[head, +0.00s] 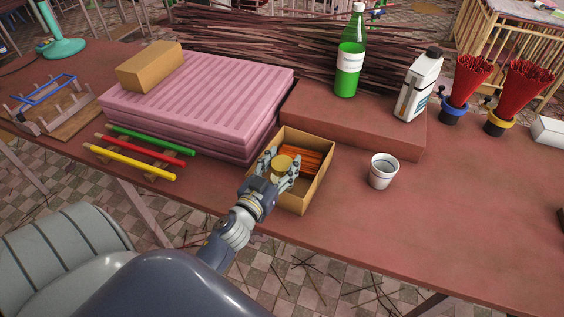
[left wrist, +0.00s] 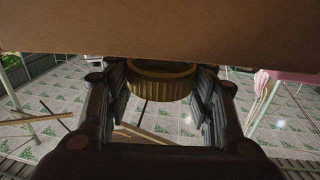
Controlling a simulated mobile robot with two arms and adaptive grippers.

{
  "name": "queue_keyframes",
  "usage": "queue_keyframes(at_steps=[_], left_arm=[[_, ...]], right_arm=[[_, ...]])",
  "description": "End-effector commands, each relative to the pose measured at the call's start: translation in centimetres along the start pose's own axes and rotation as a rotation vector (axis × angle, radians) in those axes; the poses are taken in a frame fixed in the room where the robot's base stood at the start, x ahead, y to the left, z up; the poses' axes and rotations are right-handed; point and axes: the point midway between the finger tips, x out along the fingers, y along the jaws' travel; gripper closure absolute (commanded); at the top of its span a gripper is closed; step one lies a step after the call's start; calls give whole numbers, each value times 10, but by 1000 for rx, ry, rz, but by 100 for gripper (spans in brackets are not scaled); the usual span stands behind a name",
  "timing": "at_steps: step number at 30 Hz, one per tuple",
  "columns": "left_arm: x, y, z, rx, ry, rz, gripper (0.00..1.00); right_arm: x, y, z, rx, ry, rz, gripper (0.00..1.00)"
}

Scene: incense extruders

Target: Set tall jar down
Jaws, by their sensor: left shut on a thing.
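My left gripper (head: 279,170) is shut on the tall jar, at the near left part of the open cardboard box (head: 310,196). The jar's round yellow lid (head: 283,162) shows between the fingers in the head view. In the left wrist view the ribbed gold lid (left wrist: 160,85) sits between both fingers (left wrist: 163,100), with the brown box wall (left wrist: 160,28) across the top. The jar's body below the lid is hidden, so I cannot tell whether it touches the box floor. My right gripper is not in view.
Orange sticks (head: 310,161) lie in the box beside the jar. A white cup (head: 382,171) stands to the right, and a brown slab (head: 350,120) lies behind. A pink ridged stack (head: 200,95) and coloured rods (head: 130,162) are on the left. The table's front right is clear.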

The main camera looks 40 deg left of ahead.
Motion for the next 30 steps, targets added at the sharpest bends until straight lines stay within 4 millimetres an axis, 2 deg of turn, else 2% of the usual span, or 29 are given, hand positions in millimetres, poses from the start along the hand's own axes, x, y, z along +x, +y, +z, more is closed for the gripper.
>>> queue_keyframes(at_steps=[10,11,12,13,23,29,30], left_arm=[[0,0,6,0,3,0,96],[0,0,7,0,0,0,43],[0,0,7,0,1,0,34],[0,0,7,0,1,0,30],[0,0,7,0,1,0,30],[0,0,-10,2,2,1,30],[-5,0,-4,1,-1,0,30]], right_arm=[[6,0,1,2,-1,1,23],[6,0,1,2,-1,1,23],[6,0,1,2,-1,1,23],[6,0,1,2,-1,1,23],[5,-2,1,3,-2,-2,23],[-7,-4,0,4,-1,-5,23],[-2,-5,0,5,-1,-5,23]])
